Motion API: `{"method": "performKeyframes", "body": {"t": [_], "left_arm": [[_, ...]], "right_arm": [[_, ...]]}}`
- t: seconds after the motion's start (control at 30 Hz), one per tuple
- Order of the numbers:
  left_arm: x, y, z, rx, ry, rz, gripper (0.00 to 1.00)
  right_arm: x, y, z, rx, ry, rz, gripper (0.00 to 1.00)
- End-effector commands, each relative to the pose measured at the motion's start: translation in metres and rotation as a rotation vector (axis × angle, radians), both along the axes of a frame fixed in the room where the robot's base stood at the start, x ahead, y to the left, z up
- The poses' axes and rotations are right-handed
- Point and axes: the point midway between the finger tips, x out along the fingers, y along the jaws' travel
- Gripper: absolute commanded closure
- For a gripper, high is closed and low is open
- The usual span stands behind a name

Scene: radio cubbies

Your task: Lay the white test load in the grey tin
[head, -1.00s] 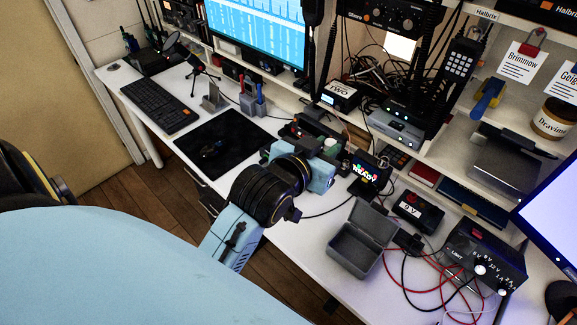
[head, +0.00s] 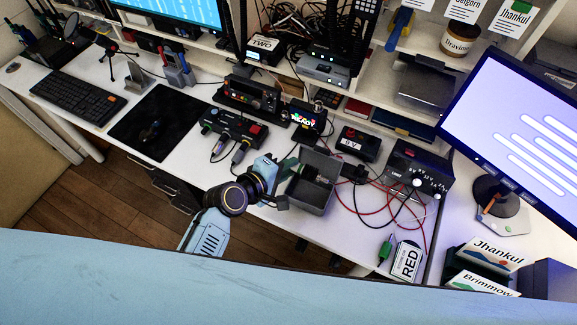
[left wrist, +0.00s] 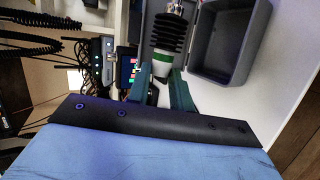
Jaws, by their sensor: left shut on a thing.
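The white test load (left wrist: 163,57) has a white band, a black ribbed body and a metal end; a bit of green shows near the fingers. My left gripper (left wrist: 160,78) is shut on it, and the load points away from the fingers. In the left wrist view the open grey tin (left wrist: 228,45) is just right of the load. In the head view the grey tin (head: 309,194) stands on the desk with its lid raised, and my left gripper (head: 284,180) is at its left side. The load is not clear in the head view. My right gripper is not in view.
A black box with a red button (head: 357,144) and a power supply (head: 412,170) with red and black leads stand right of the tin. A small glowing display (head: 306,120) and a dark device (head: 234,130) stand behind and left.

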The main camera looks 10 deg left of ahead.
Motion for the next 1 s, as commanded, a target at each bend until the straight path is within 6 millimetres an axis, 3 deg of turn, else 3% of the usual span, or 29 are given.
{"method": "performKeyframes", "body": {"t": [0.2,0.7,1.0], "left_arm": [[-0.003,-0.005,-0.009,-0.065,0.017,0.033,1.0],[-0.005,-0.003,-0.005,-0.06,0.026,0.033,1.0],[-0.004,-0.003,-0.041,-0.06,0.023,0.033,1.0]], "right_arm": [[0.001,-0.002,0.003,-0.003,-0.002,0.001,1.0],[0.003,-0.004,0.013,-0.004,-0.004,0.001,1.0],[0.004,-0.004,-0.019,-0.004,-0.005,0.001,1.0]]}}
